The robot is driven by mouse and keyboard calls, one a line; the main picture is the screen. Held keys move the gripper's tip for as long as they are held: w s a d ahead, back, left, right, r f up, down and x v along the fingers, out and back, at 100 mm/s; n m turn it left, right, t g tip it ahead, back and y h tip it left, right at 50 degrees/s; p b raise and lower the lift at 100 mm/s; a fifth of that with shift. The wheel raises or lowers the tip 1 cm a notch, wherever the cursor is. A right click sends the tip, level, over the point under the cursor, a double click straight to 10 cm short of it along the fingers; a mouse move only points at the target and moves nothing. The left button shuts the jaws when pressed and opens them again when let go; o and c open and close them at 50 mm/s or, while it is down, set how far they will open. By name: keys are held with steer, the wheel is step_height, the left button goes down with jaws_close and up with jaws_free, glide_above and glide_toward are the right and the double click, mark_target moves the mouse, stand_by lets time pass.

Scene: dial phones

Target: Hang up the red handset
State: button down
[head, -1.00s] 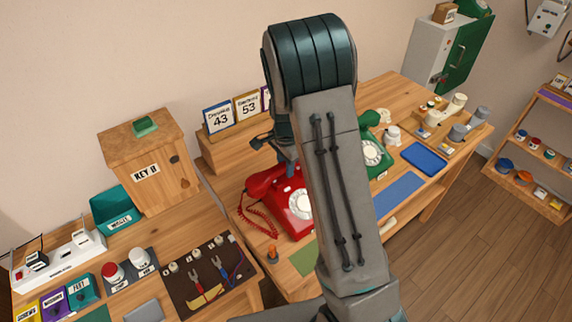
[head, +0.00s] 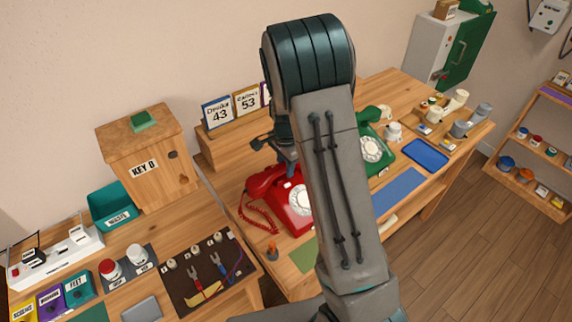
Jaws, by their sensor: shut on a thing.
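The red phone (head: 291,211) stands on the wooden desk, left of my arm, its white dial partly hidden by the arm. The red handset (head: 262,181) is at the top of the phone, with its coiled red cord hanging at the left. My gripper (head: 288,169) points down at the handset and is shut on it; the fingertips are mostly hidden. I cannot tell whether the handset rests in the cradle or is just above it.
A green phone (head: 374,150) stands right of my arm, near a blue tray (head: 425,155). Number cards (head: 217,113) stand on a shelf behind. A wooden key box (head: 150,165) and a tool board (head: 206,271) are at the left.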

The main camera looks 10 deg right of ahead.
steer(key=c, duration=1)
jaws_free()
steer(key=shift+r, duration=0.1)
step_height(320, 180, up, 14)
steer(key=shift+f+b, duration=0.15)
steer(key=shift+b, duration=0.5)
steer(key=s+r+n+t, duration=0.1)
steer(key=s+n, duration=0.3)
steer(key=s, duration=0.4)
steer(key=s+r+n+t, duration=0.1)
steer(key=s+r+n, duration=0.1)
steer(key=s+n, duration=0.3)
steer(key=s+r+n+t, duration=0.1)
steer(key=s+n, duration=0.3)
steer(key=s, duration=0.8)
steer(key=shift+s+d+r+n, duration=0.1)
steer(key=shift+r+n, duration=0.2)
steer(key=shift+r, duration=0.15)
